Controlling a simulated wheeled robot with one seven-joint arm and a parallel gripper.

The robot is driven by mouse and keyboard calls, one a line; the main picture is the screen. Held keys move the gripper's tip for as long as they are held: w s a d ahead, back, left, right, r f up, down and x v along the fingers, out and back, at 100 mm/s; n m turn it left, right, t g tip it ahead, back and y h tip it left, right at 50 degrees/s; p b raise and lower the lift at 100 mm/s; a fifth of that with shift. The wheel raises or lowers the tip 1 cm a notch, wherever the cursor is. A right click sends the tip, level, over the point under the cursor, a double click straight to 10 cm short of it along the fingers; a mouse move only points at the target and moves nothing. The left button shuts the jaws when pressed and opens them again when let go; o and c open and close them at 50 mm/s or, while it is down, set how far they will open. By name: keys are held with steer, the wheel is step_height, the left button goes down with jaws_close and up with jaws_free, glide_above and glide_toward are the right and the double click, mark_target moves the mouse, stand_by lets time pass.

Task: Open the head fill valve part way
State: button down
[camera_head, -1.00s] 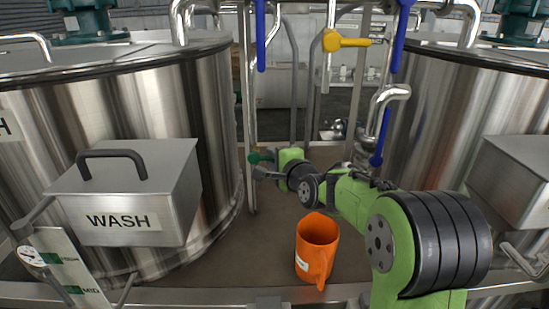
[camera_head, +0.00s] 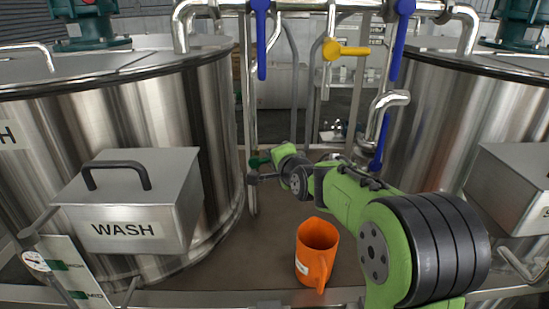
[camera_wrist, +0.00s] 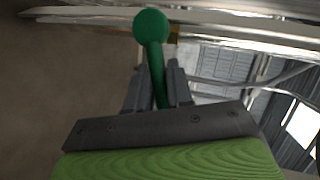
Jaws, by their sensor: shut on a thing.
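A green valve lever (camera_head: 259,161) sits low on the vertical pipe beside the left tank in the head view. In the wrist view the lever (camera_wrist: 151,26) has a round knob at its end, and its stem runs down between my fingers. My gripper (camera_wrist: 157,80) is shut on this stem, with the knob beyond the fingertips. In the head view the grip itself is small and partly hidden by my wrist. I read no label that tells whether this lever is the head fill valve.
An orange jug (camera_head: 316,254) stands on the deck below my arm. Blue levers (camera_head: 262,44) and a yellow lever (camera_head: 345,49) are on the pipes above. A left tank (camera_head: 150,100) with a WASH box (camera_head: 130,205) and a right tank (camera_head: 440,120) flank the gap.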

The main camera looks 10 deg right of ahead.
steer(key=shift+a+r+n+g+h+p, duration=0.2)
steer(key=shift+r+n+h, duration=0.1)
steer(key=shift+n, duration=0.15)
steer(key=shift+a+r+n+g+h+p, duration=0.1)
steer(key=shift+r+n+g+h, duration=0.15)
steer(key=shift+n, duration=0.2)
steer(key=shift+r, duration=0.1)
steer(key=c, duration=1.1)
jaws_free()
steer(key=a+v, duration=0.1)
steer(key=v, duration=1.4)
steer(key=shift+s+d+b, duration=0.4)
steer(key=shift+d, duration=0.1)
